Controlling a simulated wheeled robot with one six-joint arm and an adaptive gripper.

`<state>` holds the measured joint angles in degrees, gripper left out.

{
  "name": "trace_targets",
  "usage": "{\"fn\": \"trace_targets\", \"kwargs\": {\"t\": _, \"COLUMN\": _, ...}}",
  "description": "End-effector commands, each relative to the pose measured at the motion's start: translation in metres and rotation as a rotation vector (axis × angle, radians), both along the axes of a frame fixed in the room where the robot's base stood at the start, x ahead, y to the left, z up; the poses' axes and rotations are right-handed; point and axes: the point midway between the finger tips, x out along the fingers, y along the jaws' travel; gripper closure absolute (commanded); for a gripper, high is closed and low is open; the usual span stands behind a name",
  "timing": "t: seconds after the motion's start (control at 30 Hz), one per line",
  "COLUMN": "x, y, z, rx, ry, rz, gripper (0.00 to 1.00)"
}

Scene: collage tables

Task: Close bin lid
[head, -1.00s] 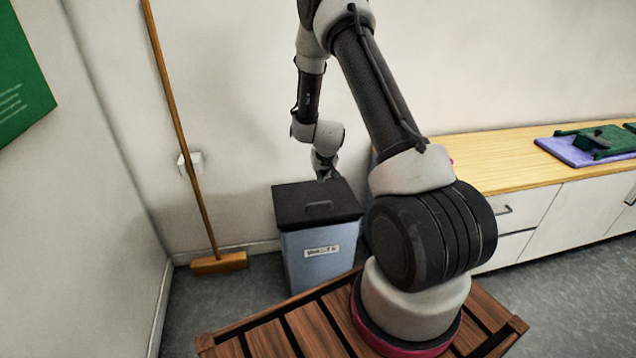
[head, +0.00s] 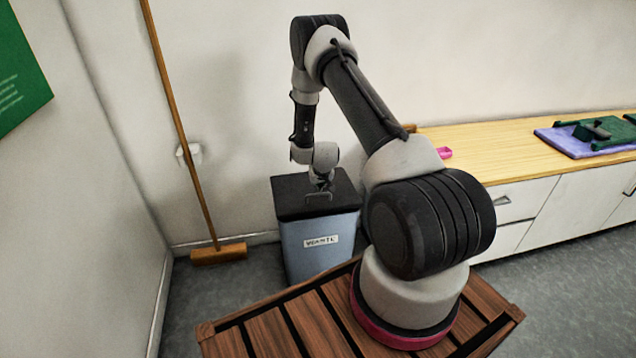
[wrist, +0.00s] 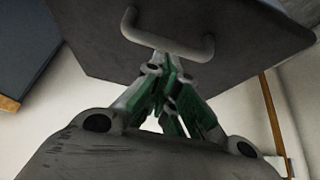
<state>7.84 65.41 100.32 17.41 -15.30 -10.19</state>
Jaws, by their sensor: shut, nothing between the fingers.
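The bin (head: 318,262) is a blue-grey box with a white label on its front, standing on the floor by the wall. Its dark lid (head: 291,203) looks flat on top of the bin, with no gap that I can make out. A looped handle (head: 318,197) sits on the lid; the lid (wrist: 105,40) and the handle (wrist: 165,40) also fill the top of the wrist view. My gripper (head: 320,188) is shut and empty, right at the handle. Whether its fingertips (wrist: 165,75) touch the handle or lid, I cannot tell.
A broom (head: 219,254) leans on the wall left of the bin. A wooden-topped counter (head: 490,150) stands at the right, with a purple mat (head: 550,145) and green items on it. A slatted wooden surface (head: 270,338) lies in front, under my arm.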

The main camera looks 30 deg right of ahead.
Motion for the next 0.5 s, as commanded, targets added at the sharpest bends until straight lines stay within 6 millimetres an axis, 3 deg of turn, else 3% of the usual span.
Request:
{"fn": "trace_targets", "kwargs": {"t": 0.17, "x": 0.0, "y": 0.0, "z": -0.001, "rx": 0.0, "ry": 0.0, "rz": 0.0, "gripper": 1.0}}
{"fn": "trace_targets", "kwargs": {"t": 0.4, "x": -0.011, "y": 0.003, "z": -0.025, "rx": -0.001, "ry": 0.002, "rz": 0.0, "gripper": 1.0}}
{"fn": "trace_targets", "kwargs": {"t": 0.5, "x": -0.01, "y": 0.003, "z": -0.026, "rx": 0.0, "ry": -0.001, "rz": 0.0, "gripper": 1.0}}
